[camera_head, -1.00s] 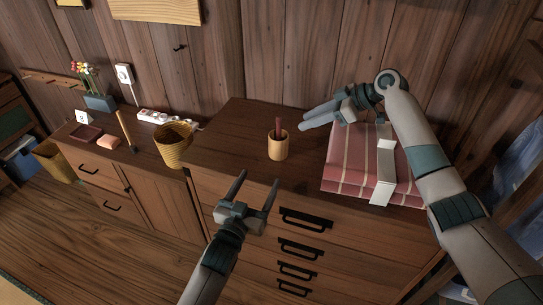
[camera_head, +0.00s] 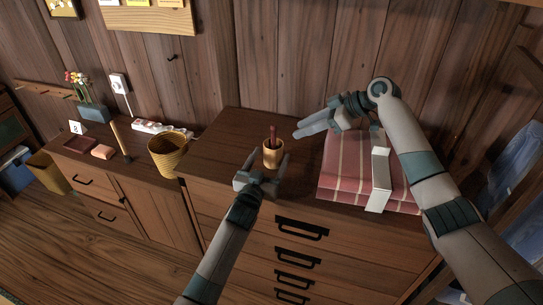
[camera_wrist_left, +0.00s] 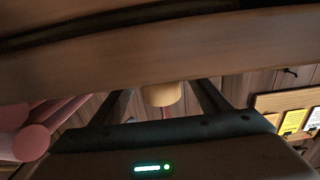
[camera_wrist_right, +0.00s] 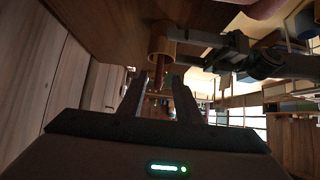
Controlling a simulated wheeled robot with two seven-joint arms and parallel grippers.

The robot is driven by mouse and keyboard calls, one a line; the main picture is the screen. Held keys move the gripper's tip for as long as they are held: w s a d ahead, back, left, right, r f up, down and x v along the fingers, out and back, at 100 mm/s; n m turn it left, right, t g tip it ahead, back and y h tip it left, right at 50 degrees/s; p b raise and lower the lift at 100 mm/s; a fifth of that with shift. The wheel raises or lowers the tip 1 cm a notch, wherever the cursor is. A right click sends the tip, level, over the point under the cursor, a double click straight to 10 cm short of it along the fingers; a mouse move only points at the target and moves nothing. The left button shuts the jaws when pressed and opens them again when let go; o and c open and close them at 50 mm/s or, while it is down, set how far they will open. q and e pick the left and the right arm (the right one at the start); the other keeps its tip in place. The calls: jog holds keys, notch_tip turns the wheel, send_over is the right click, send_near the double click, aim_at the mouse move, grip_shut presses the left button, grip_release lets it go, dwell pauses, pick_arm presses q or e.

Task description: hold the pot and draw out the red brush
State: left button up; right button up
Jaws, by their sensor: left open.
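The pot (camera_head: 273,155), a small tan cup, stands upright on the tall dresser top with the red brush (camera_head: 273,134) upright in it. My left gripper (camera_head: 267,161) is open at the pot's front, with its fingers spread to either side. The left wrist view shows the pot (camera_wrist_left: 162,94) between the fingertips, apparently untouched. My right gripper (camera_head: 303,131) is up and to the right of the pot. In the right wrist view its fingers are apart, and the pot (camera_wrist_right: 161,44) and brush (camera_wrist_right: 160,72) lie beyond the fingertips.
A folded striped cloth (camera_head: 340,172) with a white band (camera_head: 380,175) lies right of the pot. A yellow basket (camera_head: 166,160), a power strip (camera_head: 150,127) and a flower vase (camera_head: 95,113) stand on the lower cabinet at left. The wooden wall is close behind.

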pick_arm(q)
jog(key=shift+w+d, duration=0.25)
jog(key=shift+w, duration=0.4)
